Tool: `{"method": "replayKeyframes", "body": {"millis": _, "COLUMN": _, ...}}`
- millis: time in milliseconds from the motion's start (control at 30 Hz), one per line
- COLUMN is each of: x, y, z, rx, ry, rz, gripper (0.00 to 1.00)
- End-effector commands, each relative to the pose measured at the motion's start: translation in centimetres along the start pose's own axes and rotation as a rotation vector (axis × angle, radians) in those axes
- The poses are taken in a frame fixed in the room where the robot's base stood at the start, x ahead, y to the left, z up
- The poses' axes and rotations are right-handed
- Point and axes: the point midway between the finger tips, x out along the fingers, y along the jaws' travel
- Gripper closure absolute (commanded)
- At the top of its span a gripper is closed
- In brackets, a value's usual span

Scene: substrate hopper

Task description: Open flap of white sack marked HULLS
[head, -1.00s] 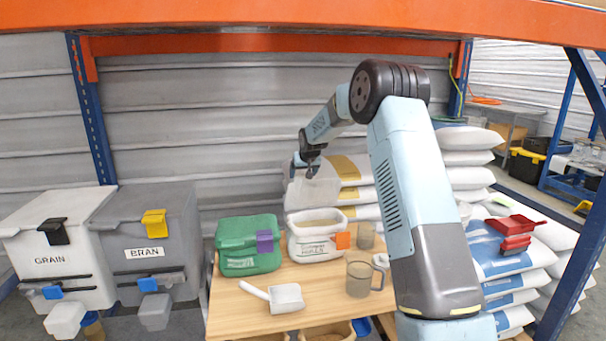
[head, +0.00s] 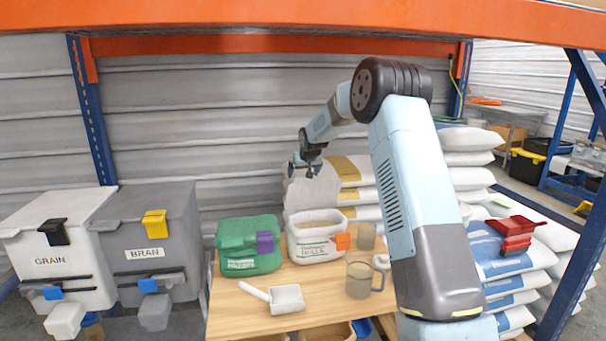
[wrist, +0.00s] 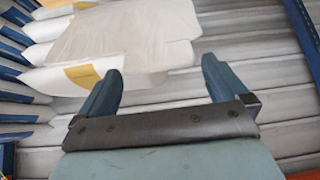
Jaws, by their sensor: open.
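The white sack (head: 318,247) stands on the wooden table with dark lettering too blurred to read surely and an orange clip (head: 341,242) at its right. Its top is open, with tan contents showing inside the rim. A pale sheet (head: 312,190), apparently its flap, is up behind the mouth; in the wrist view a creased pale sheet (wrist: 125,40) lies beyond the fingers. My gripper (head: 306,171) is above and behind the sack, at the sheet's upper edge. In the wrist view my gripper (wrist: 163,68) has its fingers wide apart, with nothing clamped; contact with the sheet cannot be told.
A green sack (head: 249,252) with a purple clip stands left of the white one. A white scoop (head: 284,298) and a clear jug (head: 360,279) are in front. Stacked sacks (head: 358,170) rise behind. An orange beam (head: 280,14) crosses overhead.

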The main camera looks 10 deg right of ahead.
Motion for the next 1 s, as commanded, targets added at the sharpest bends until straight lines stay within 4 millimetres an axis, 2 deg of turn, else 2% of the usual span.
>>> {"method": "replayKeyframes", "body": {"millis": 600, "x": -10.6, "y": -0.1, "z": 0.0, "rx": -0.001, "ry": 0.003, "rz": -0.001, "gripper": 0.0}}
{"method": "replayKeyframes", "body": {"millis": 800, "x": -12.6, "y": -0.1, "z": -0.1, "rx": -0.001, "ry": 0.002, "rz": -0.001, "gripper": 0.0}}
{"method": "replayKeyframes", "body": {"millis": 1000, "x": -13.0, "y": -0.1, "z": 0.0, "rx": 0.0, "ry": 0.001, "rz": -0.001, "gripper": 0.0}}
